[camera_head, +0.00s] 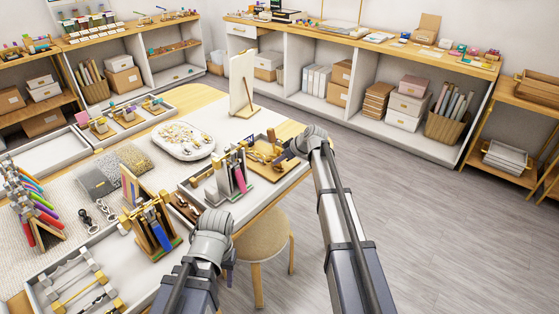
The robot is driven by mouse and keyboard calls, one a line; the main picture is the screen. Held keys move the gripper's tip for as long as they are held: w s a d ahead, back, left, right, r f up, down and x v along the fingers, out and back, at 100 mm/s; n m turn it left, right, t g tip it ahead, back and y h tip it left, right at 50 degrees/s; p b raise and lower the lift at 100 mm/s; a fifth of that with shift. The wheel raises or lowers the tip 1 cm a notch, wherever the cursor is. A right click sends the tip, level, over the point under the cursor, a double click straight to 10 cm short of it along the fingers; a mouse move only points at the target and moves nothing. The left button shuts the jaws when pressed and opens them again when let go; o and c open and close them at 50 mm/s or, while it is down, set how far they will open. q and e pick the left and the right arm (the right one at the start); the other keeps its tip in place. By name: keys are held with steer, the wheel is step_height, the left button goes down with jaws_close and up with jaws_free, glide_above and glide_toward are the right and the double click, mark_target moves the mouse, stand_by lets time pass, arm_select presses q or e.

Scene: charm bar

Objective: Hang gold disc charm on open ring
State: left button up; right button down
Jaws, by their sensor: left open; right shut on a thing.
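My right gripper (290,149) is over the wooden tray (264,160) at the right end of the white table. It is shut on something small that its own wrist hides. My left gripper (220,244) is low at the table's front edge, right of the stand with blue and orange pieces (155,232). It is open, its fingers mostly hidden by the wrist. I cannot make out the gold disc charm or the open ring. A white oval tray (184,141) holds several small gold and coloured pieces, too small to tell apart.
A stand with pink and green straps (233,175) rises between the grippers. An upright cream board (242,84) stands behind the oval tray. A round stool (262,240) is beside the table front. A rack of bars (78,287) lies at the lower left. Floor at right is clear.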

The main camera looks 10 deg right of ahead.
steer(key=shift+f, duration=0.2)
stand_by(0.6)
steer(key=c, duration=0.9)
jaws_free()
steer(key=shift+r, duration=0.1)
steer(key=shift+p+v, duration=2.1)
steer(key=shift+v, duration=0.85)
steer(key=shift+s, duration=0.1)
steer(key=p+v, duration=0.5)
steer(key=v, duration=0.2)
steer(key=shift+s+d+r+p, duration=0.15)
steer(key=shift+s+r+p, duration=0.05)
steer(key=shift+p, duration=0.2)
